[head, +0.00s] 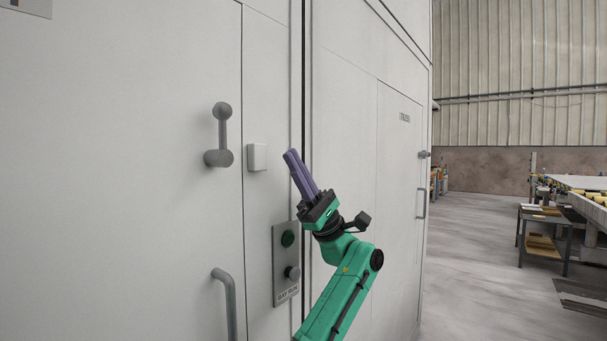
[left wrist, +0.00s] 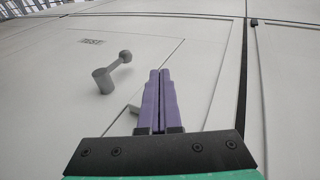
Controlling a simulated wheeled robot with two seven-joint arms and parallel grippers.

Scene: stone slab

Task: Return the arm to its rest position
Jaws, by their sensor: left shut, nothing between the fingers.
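My left gripper (head: 292,154) is on a green arm and has purple fingers pressed together, with nothing between them. It points up and to the left in front of a light grey cabinet wall. In the head view, its fingertips are just right of a small white box (head: 257,157) and above a control panel (head: 286,264). In the left wrist view, the shut fingers (left wrist: 160,73) point toward the wall, with a grey lever handle (left wrist: 113,72) to their left. I cannot tell whether the fingertips touch the wall. My right gripper is not in view.
The cabinet door has a grey lever handle (head: 220,135) and a lower bar handle (head: 226,300). The panel carries a green button (head: 288,239) and a grey knob (head: 292,273). Open grey floor (head: 470,250) lies to the right, with a small table (head: 545,232) beyond it.

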